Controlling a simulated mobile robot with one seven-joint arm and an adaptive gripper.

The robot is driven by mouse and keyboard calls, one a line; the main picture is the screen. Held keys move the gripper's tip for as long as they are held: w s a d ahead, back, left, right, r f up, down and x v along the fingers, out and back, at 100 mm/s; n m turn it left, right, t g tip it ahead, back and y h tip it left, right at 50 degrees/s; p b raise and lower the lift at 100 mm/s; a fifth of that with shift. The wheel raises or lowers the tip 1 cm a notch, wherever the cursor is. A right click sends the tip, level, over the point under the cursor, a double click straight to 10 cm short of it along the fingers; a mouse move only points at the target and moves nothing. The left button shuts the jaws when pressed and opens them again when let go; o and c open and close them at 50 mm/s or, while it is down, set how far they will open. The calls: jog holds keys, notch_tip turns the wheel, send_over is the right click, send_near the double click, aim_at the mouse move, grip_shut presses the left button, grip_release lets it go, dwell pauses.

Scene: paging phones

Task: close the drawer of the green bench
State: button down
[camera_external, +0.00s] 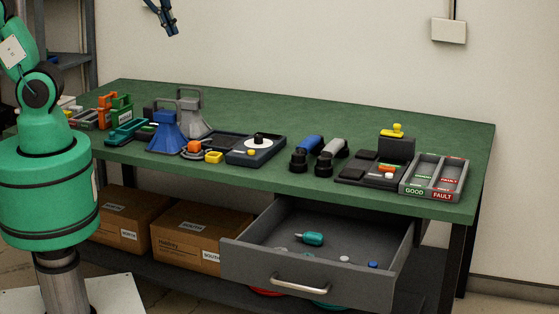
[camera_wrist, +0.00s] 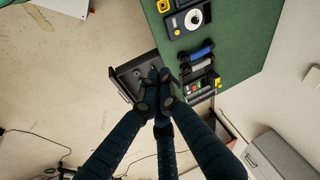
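The green bench (camera_external: 330,108) has a grey drawer (camera_external: 318,264) pulled far out at its right front. The drawer's metal handle (camera_external: 300,284) is on the front panel. A teal item (camera_external: 309,238) and several small pieces lie inside. In the wrist view the open drawer (camera_wrist: 128,72) sticks out from the bench edge (camera_wrist: 217,50), partly hidden behind my fingers. My gripper (camera_external: 171,32) is high above the bench's back left, cut by the top edge of the external view. In the wrist view my gripper's fingers (camera_wrist: 159,74) meet with nothing visible between them.
Cardboard boxes (camera_external: 186,242) sit on the lower shelf left of the drawer. Paging phones, trays and a GOOD/FAULT sorting tray (camera_external: 434,178) cover much of the bench top. The floor in front of the drawer looks clear in the wrist view (camera_wrist: 70,80).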

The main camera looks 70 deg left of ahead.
jog(key=w+d+f+m+g, duration=0.1)
jog(key=w+d+f+m, duration=0.2)
jog(key=w+d, duration=0.3)
jog(key=w+d+f+m, duration=0.3)
jog(key=w+d, duration=0.2)
jog(key=d, duration=0.3)
jog(key=w+d+f+m+y, duration=0.1)
jog(key=w+d+f+m, duration=0.15)
jog(key=d+f, duration=0.4)
jog(key=w+d+f+m+y, duration=0.1)
jog(key=d+f+m, duration=0.25)
jog(key=d, duration=0.55)
jog(key=s+d+f+m, duration=0.3)
jog(key=d+f, duration=0.6)
jog(key=f, duration=0.1)
jog(key=s+d+f+m+y, duration=0.1)
jog(key=s+d+f+m, duration=0.3)
jog(key=d+f, duration=0.4)
jog(key=s+d+f+m, duration=0.3)
jog(key=d+f, duration=0.6)
jog(key=f, duration=0.3)
jog(key=shift+s+d+y, duration=0.3)
jog(key=shift+s+d, duration=0.05)
jog(key=shift+s, duration=0.4)
jog(key=shift+f, duration=0.1)
